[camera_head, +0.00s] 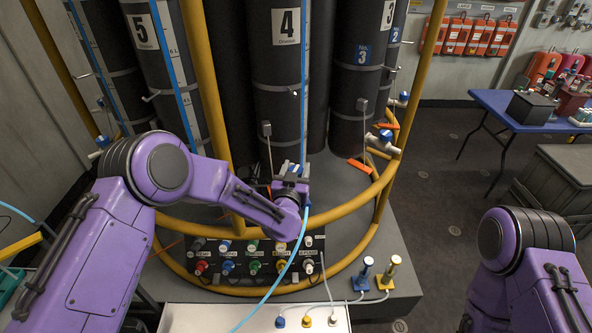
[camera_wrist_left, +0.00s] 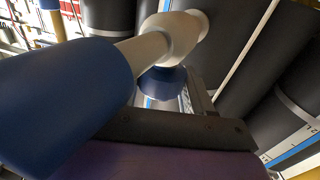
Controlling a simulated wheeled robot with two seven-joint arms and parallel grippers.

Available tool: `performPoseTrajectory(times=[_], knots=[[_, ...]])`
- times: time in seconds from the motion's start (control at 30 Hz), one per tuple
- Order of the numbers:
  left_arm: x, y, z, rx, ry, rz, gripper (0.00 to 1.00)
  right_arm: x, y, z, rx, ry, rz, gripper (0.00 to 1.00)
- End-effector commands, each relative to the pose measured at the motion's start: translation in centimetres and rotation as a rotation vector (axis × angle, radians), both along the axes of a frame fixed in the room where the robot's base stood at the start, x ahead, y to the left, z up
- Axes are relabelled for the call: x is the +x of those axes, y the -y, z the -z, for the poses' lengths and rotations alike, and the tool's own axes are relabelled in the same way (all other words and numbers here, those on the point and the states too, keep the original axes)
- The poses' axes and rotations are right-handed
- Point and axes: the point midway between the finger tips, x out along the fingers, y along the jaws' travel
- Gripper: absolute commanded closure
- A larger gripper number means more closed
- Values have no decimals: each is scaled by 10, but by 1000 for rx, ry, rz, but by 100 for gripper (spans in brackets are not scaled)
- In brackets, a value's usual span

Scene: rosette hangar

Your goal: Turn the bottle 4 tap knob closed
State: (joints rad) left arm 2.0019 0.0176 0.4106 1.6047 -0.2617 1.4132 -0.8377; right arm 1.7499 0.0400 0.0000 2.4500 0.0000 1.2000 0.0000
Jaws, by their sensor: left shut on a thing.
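Bottle 4 (camera_head: 275,100) is a tall dark cylinder with a white "4" label, standing upright in the middle of the rack. My left gripper (camera_head: 293,180) is at its lower front, at tap height, and mostly hides the bottle 4 tap there. In the left wrist view the tap has a white body (camera_wrist_left: 172,38) with a blue knob (camera_wrist_left: 163,83) below it, at the gripper's fingers. A large blue end (camera_wrist_left: 65,105) of the tap fills the left. The gripper is shut on the knob; its fingertips are partly hidden. My right gripper is out of view.
A yellow rail (camera_head: 345,208) curves around the rack's front. Bottle 5 (camera_head: 150,90) and bottle 3 (camera_head: 362,90) flank bottle 4. A panel of coloured knobs (camera_head: 255,262) sits below. A blue hose (camera_head: 280,275) hangs below my left gripper. A blue table (camera_head: 500,105) stands far right.

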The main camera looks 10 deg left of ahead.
Motion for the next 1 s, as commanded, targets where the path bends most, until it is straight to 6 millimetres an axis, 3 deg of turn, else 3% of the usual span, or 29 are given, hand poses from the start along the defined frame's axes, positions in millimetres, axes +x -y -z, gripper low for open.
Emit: performPoseTrajectory(times=[0.27,0.7,1.0], knots=[[0,-1,3,2,3,117,80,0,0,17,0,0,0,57],[1,-2,5,0,2,480,80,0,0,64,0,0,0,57],[1,-1,2,1,2,677,80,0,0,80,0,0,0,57]])
